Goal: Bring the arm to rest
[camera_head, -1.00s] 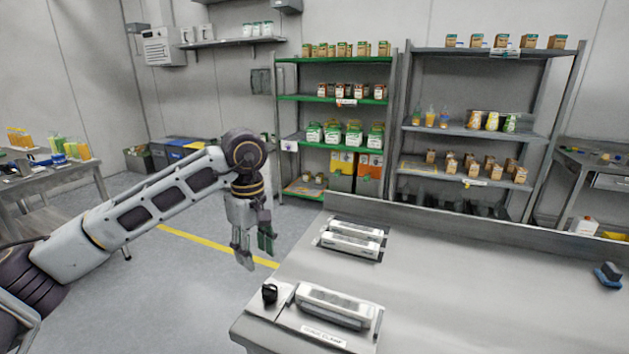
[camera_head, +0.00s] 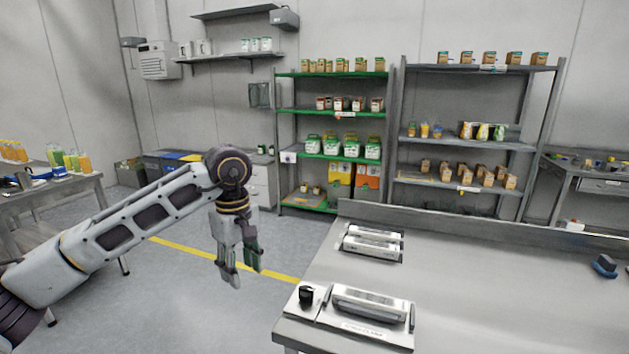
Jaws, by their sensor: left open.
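My left arm (camera_head: 150,215) comes in from the left and bends down at its dark wrist joint. My left gripper (camera_head: 244,276) hangs fingers down in front of the table's left edge, over the floor. Its fingers are apart and nothing is between them. It touches nothing that I can see. My right gripper does not show.
A steel table (camera_head: 500,290) fills the lower right. On it are a near device (camera_head: 370,302) with a black knob (camera_head: 306,294), a far device (camera_head: 372,240) and a blue-black object (camera_head: 604,265). Stocked shelves (camera_head: 335,155) stand behind. Floor left of the table is clear.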

